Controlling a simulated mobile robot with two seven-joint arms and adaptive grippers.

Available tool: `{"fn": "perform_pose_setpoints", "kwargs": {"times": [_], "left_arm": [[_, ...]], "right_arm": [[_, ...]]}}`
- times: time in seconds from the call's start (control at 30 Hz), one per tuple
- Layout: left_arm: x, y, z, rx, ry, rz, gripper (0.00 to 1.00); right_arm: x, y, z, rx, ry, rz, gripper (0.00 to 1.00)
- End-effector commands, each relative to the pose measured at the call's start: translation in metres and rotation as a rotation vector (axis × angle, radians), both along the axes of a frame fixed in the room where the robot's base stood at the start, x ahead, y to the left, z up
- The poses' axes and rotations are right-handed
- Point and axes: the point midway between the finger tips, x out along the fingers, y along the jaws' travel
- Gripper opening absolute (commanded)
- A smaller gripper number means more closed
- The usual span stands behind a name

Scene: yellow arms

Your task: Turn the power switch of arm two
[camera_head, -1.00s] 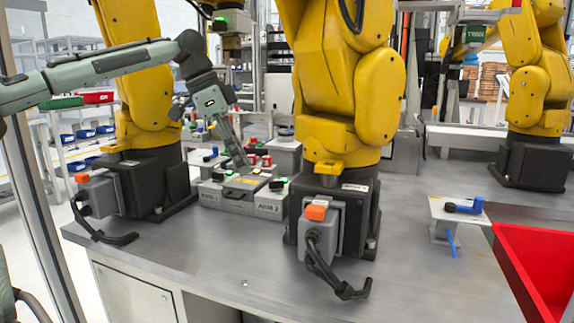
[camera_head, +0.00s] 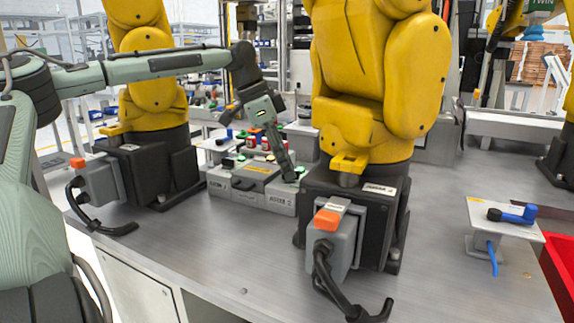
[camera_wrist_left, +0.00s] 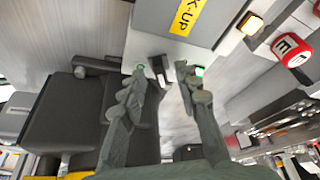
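The grey control box (camera_head: 236,190) stands on the bench between two yellow arms, and its right part (camera_head: 281,201) carries an ARM 2 label. My left gripper (camera_head: 291,176) points down at the right end of this box, beside the black base of the middle yellow arm. In the left wrist view my left gripper (camera_wrist_left: 160,73) is open. A small black-and-white switch (camera_wrist_left: 158,70) shows between its fingertips, with a green light (camera_wrist_left: 199,71) by the right finger. I cannot tell whether the fingers touch the switch. My right gripper is in neither view.
The middle yellow arm (camera_head: 375,70) and its black base (camera_head: 376,205) stand close on the gripper's right. The left yellow arm (camera_head: 150,95) stands behind on the left. A stand with a blue handle (camera_head: 512,214) and a red bin (camera_head: 560,265) are at right. The front bench is clear.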

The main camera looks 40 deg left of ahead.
Motion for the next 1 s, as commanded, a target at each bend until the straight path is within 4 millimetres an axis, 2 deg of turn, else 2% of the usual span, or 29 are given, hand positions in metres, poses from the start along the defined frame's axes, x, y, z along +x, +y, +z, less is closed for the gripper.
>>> {"fn": "perform_pose_setpoints", "kwargs": {"times": [0.33,0.6,1.0], "left_arm": [[0.002,-0.002,-0.006,0.0,-0.002,-0.001,0.32],[0.002,-0.002,-0.005,0.0,-0.002,-0.001,0.0],[0.002,-0.002,-0.005,0.002,-0.003,0.022,0.0]], "right_arm": [[0.009,-0.003,0.002,-0.005,-0.015,0.003,0.4],[0.01,-0.003,0.002,-0.006,-0.016,0.003,0.4],[0.004,-0.002,0.0,-0.003,-0.005,0.002,0.4]]}}
